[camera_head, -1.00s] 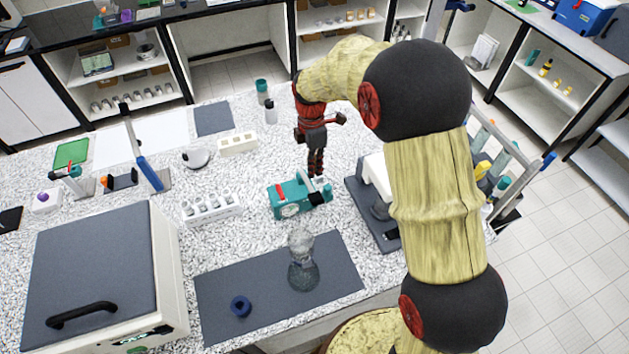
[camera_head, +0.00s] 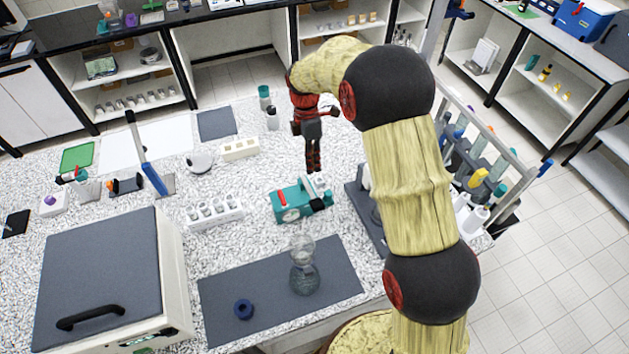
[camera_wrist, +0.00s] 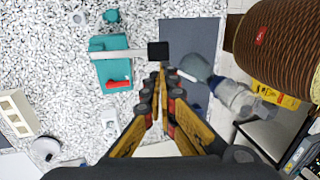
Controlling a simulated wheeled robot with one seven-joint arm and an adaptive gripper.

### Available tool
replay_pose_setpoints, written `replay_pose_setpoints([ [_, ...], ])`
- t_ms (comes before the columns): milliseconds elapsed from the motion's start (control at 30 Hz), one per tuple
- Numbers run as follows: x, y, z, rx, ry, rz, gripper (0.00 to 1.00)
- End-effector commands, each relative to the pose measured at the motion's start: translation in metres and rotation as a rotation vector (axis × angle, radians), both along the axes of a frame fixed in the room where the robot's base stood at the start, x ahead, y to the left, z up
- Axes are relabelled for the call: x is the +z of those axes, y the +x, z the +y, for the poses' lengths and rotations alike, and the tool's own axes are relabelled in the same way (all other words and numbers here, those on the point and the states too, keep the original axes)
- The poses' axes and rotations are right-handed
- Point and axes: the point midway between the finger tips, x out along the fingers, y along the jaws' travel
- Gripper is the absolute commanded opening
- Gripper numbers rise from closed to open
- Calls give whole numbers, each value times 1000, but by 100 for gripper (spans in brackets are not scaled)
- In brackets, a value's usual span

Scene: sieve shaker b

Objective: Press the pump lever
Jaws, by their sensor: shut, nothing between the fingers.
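The teal pump (camera_head: 290,207) stands on the speckled bench, with a small red part on its top. In the wrist view the pump (camera_wrist: 113,70) lies left of my fingers. Its white lever (camera_wrist: 125,53) runs across the top and ends in a black pad (camera_wrist: 158,51). My gripper (camera_head: 314,168) is shut and empty, pointing down above the pump's right end. In the wrist view my fingertips (camera_wrist: 163,68) appear just below the black pad. A small gap seems to separate them, but contact is hard to judge.
A glass flask (camera_head: 304,278) and a blue ring (camera_head: 243,309) are on the dark mat (camera_head: 225,290) in front. A white rack (camera_head: 213,212) is left of the pump. A grey-based device (camera_head: 365,220) stands close on the right, and a large lidded box (camera_head: 100,270) front left.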

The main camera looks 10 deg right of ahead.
Motion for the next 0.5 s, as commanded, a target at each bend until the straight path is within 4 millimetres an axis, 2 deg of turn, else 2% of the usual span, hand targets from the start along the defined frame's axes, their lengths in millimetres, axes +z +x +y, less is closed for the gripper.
replay_pose_setpoints([
  [500, -90, -24, -5, 0, -1, 6, 0],
])
